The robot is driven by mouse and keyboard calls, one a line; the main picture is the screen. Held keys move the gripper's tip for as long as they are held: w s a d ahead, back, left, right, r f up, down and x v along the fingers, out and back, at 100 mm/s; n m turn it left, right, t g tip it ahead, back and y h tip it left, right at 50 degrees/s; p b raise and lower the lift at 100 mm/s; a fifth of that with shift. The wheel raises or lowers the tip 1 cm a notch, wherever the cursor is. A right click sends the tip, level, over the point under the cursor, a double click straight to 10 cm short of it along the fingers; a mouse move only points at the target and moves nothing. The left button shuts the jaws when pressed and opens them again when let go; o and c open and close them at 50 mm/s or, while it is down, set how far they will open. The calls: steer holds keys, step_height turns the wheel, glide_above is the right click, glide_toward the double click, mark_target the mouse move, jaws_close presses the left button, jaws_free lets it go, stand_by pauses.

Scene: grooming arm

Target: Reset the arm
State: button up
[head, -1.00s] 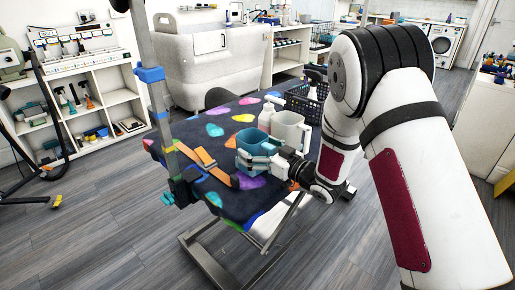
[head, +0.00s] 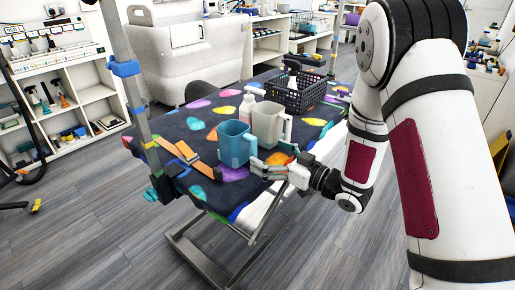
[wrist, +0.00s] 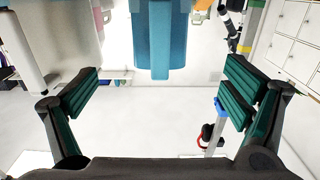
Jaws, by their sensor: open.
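My gripper (head: 266,168) is open and empty at the near right edge of the grooming table (head: 205,199), just right of a blue jug (head: 234,146). In the wrist view the two dark green finger pads (wrist: 160,95) stand wide apart. The blue jug (wrist: 161,35) shows beyond them at the top centre, with its handle between the fingers but apart from them. The grooming arm is a grey upright post (head: 135,95) with blue clamps at the table's left edge.
A grey-white jug (head: 268,124) and a pale bottle (head: 247,108) stand close behind the blue jug. A black basket (head: 293,93) sits farther back on the table. A white tub (head: 180,60) and shelves (head: 50,110) stand behind.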

steer(key=shift+s+d, duration=0.15)
steer(key=shift+d, duration=0.1)
steer(key=w+d+r+m+t+h, duration=0.1)
steer(key=w+d+r+m+h, duration=0.2)
steer(key=d+r+h, duration=0.5)
steer(key=s+d+r+m+g+h, duration=0.2)
steer(key=s+d+m+h, duration=0.3)
steer(key=s+d, duration=0.45)
steer(key=s+r+m+g+h, duration=0.2)
steer(key=s+g, duration=0.7)
steer(key=s, duration=2.5)
step_height(320, 180, up, 19)
steer(key=t+p, duration=0.3)
steer(key=p, duration=1.5)
steer(key=shift+a+r+y, duration=0.2)
steer(key=shift+a+y, duration=0.05)
steer(key=shift+y, duration=0.15)
